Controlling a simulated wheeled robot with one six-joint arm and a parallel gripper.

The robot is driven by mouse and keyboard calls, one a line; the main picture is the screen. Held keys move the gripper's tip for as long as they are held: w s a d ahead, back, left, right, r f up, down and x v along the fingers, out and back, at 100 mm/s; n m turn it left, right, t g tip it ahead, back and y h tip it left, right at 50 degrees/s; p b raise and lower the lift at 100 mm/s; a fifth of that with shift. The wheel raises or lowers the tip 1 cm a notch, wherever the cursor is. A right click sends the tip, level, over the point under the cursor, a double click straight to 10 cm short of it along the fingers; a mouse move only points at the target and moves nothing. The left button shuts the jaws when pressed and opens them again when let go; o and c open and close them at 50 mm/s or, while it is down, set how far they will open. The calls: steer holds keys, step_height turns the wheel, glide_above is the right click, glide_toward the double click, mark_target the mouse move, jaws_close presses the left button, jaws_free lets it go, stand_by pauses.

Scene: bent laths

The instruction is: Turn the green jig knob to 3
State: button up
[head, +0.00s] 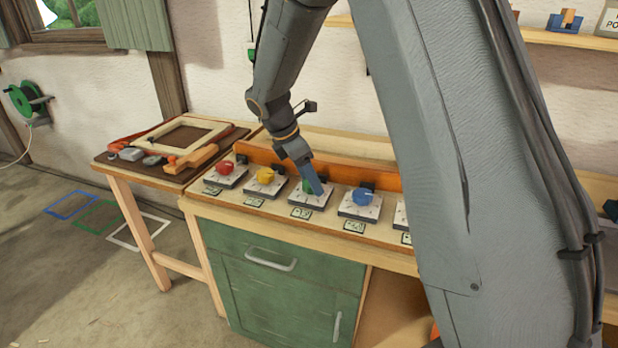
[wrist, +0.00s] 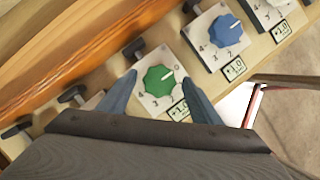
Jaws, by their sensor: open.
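The green knob (wrist: 159,81) sits on a pale dial plate (wrist: 151,104) with numbers around it. Its white pointer mark is turned to the upper right in the wrist view, toward the 0. The 3 is at the lower left of the knob there. My gripper (wrist: 157,77) is open, one blue-grey finger on each side of the green knob. I cannot tell whether the fingers touch it. In the head view the green knob (head: 306,186) is partly hidden behind my gripper (head: 317,183), which comes down from above.
A blue knob (head: 362,197) stands to the right, and yellow (head: 265,175) and red (head: 225,168) knobs to the left. Black clamps and an orange rail (head: 350,170) run behind the plates. Tools and a wooden frame (head: 183,134) lie on the left table.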

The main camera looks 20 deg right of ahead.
steer(key=c, duration=1)
steer(key=shift+c, duration=0.2)
